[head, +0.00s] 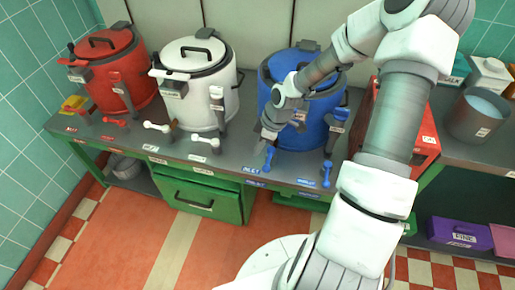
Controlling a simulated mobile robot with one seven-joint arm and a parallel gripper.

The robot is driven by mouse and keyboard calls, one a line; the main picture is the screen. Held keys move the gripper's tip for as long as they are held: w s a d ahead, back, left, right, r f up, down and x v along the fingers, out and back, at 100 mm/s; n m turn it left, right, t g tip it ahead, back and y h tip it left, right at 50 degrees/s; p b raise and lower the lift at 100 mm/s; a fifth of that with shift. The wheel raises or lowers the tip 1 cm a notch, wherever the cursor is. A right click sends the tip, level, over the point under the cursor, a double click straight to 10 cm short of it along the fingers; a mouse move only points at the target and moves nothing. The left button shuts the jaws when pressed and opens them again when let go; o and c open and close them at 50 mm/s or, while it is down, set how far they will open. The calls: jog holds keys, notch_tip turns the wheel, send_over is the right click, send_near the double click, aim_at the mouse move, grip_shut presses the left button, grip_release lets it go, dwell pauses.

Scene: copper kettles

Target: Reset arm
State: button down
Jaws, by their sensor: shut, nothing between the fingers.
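My gripper (265,138) is at the end of my arm, in front of the blue kettle (318,112) on the counter. It hangs above the counter's front part, close to the kettle's left side and a blue lever (268,160). The fingers are small in the head view and look shut with nothing in them. I cannot tell whether they touch the lever. My arm comes down from the upper right and hides part of the counter and of a red box (424,140).
A white kettle (192,100) and a red kettle (128,85) stand to the left, with levers in front. A metal pot (475,116) stands at the right. Green drawers (200,197) are under the counter (228,166). A purple box (455,234) sits low at the right. The red floor is clear.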

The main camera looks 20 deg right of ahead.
jog(key=s+r+m+t+h+p, duration=0.1)
jog(key=s+r+m+h+p, duration=0.2)
jog(key=r, duration=1.1)
jog(key=s+r+m+t+h+p, duration=0.1)
jog(key=s+r+m+h, duration=0.15)
jog(key=r+m, duration=0.75)
jog(key=s+a+r+t+y+p, duration=0.2)
jog(key=s+a+r+p, duration=0.1)
jog(key=s+r, duration=1.1)
jog(key=shift+a+r, duration=0.2)
jog(key=shift+a, duration=0.5)
jog(key=shift+d, duration=0.2)
